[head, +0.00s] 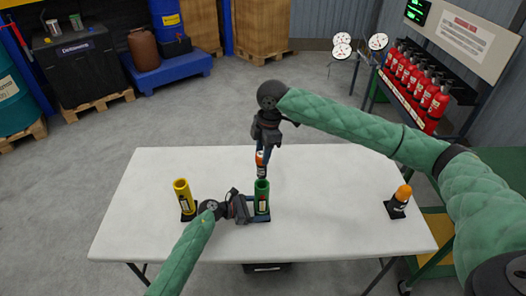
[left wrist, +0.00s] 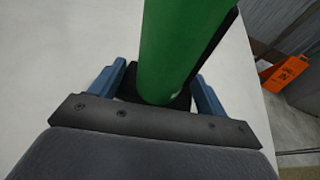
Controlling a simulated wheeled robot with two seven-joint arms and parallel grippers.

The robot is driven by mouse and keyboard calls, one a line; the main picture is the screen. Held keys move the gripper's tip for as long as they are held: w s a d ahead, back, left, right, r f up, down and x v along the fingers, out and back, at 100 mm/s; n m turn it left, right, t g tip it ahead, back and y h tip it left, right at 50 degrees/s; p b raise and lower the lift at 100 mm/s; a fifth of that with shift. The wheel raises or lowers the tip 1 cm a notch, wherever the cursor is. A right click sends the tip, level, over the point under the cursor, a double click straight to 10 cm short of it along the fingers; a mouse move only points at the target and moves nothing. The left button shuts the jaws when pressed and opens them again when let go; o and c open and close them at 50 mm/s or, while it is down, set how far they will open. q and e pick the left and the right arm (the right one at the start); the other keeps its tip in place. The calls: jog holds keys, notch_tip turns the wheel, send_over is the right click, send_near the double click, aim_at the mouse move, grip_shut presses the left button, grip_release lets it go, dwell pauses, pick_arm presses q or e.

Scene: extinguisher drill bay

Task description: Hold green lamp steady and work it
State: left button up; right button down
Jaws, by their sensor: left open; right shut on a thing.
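The green lamp (head: 262,193) is an upright green tube on a dark base on the white table. My left gripper (head: 257,207) is at its lower part. In the left wrist view the green lamp (left wrist: 175,50) stands between the open blue fingers, with the base partly hidden behind the gripper. My right gripper (head: 263,150) points down above the lamp, shut on a small orange, white and dark cylinder (head: 260,160). The cylinder is just above the tube's open top; I cannot tell whether they touch.
A yellow tube (head: 183,194) on a dark base stands left of my left gripper. An orange-topped dark lamp (head: 400,197) stands at the table's right. The white table (head: 330,215) is clear between. Red extinguishers (head: 415,80) stand on a rack at the back right.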

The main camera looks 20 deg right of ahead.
aim_at(263, 175)
pick_arm(q)
jog(key=c, duration=0.9)
pick_arm(e)
jog(key=shift+f, duration=0.2)
jog(key=shift+f, duration=1.35)
jog(key=shift+f, duration=3.8)
dwell(1.2)
jog(key=c, duration=0.8)
grip_release()
jog(key=shift+c, duration=0.2)
